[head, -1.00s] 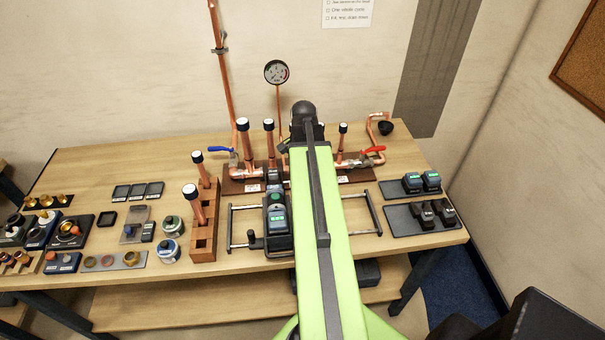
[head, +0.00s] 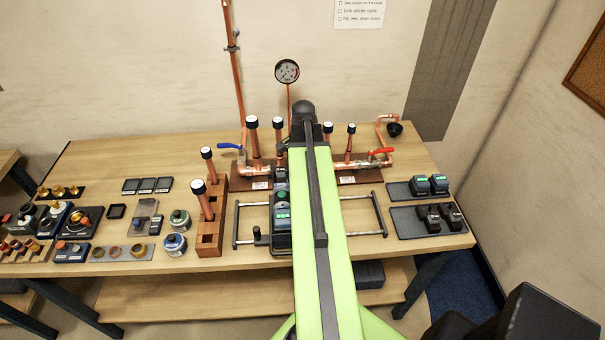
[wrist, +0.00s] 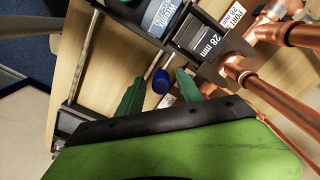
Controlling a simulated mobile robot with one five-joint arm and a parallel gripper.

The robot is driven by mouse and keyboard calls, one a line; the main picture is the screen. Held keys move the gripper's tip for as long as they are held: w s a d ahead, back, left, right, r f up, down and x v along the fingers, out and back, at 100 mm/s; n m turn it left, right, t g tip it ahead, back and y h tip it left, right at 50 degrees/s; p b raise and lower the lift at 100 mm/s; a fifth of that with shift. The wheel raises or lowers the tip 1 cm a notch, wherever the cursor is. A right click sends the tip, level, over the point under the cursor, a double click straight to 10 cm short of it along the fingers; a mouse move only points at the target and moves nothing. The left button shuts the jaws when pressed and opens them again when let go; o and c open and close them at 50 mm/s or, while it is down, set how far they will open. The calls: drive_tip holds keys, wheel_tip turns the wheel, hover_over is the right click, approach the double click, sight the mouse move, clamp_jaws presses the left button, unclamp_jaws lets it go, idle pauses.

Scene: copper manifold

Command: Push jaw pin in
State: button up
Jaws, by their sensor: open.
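The press tool (head: 282,222), dark with a green button and lit display, lies in a metal-railed cradle in the head view. Its dark body (wrist: 160,14) is at the top of the wrist view, with the jaw marked 28 mm (wrist: 204,42) beside it. A blue rounded knob (wrist: 162,80) shows between my green fingertips; I cannot tell for certain whether it is the jaw pin. My gripper (wrist: 160,78) is open, its fingers apart either side of the knob in the picture. Contact cannot be judged. My arm hides the gripper in the head view.
Copper pipes (wrist: 270,90) run close on the right of the wrist view. The manifold has a blue valve handle (head: 230,146) and red handle (head: 382,150). A wooden pipe rack (head: 211,235) stands left of the cradle. Dark trays (head: 430,220) lie at the right.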

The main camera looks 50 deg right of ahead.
wheel_tip(320, 180, up, 18)
drive_tip(key=p, duration=1.7)
drive_tip(key=shift+f, duration=0.25)
